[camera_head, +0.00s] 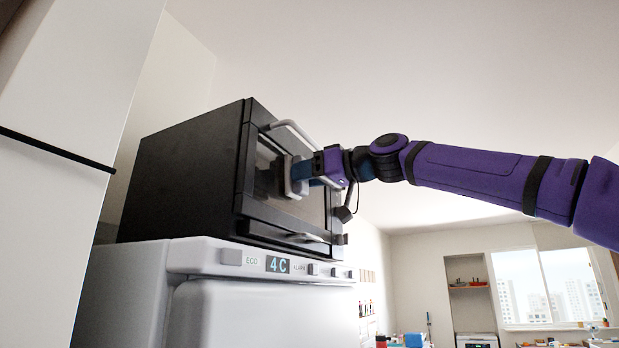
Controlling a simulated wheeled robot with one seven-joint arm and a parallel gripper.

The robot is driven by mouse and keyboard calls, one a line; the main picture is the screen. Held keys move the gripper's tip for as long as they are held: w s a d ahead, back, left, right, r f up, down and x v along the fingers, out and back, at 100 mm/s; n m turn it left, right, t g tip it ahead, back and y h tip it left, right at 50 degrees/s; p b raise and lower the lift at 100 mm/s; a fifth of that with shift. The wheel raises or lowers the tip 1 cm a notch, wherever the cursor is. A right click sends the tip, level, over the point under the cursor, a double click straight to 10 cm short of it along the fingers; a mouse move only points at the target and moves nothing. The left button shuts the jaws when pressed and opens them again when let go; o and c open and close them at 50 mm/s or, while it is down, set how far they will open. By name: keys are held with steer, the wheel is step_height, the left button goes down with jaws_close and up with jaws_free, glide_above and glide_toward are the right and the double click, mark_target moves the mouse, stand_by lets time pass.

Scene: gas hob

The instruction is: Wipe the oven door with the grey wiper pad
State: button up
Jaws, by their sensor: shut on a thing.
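The black oven (183,172) stands on top of a white fridge, with its door (262,207) shut and facing right. The door has a dark glass pane and a metal bar handle (290,127) along its upper edge. My gripper (313,171) is in front of the glass, shut on the grey wiper pad (295,178). The pad lies at or against the middle of the door glass; the exact contact is hard to tell. My gripper's fingers are partly hidden behind the wrist.
The white fridge (262,310) below has a panel reading 4C. A tall white cabinet (60,150) stands at the left. Open room lies to the right, with a window (548,285) and shelf (468,287) far back.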

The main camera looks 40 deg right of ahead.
steer(key=shift+s+a, duration=0.25)
steer(key=shift+a, duration=0.65)
steer(key=shift+s+a, duration=0.25)
steer(key=shift+a, duration=0.6)
steer(key=shift+s, duration=0.1)
steer(key=shift+v, duration=2.9)
steer(key=v, duration=0.3)
glide_toward(281, 172)
steer(key=shift+f+x, duration=0.2)
steer(key=shift+x, duration=0.8)
steer(key=shift+f+x, duration=0.2)
steer(key=shift+x, duration=0.8)
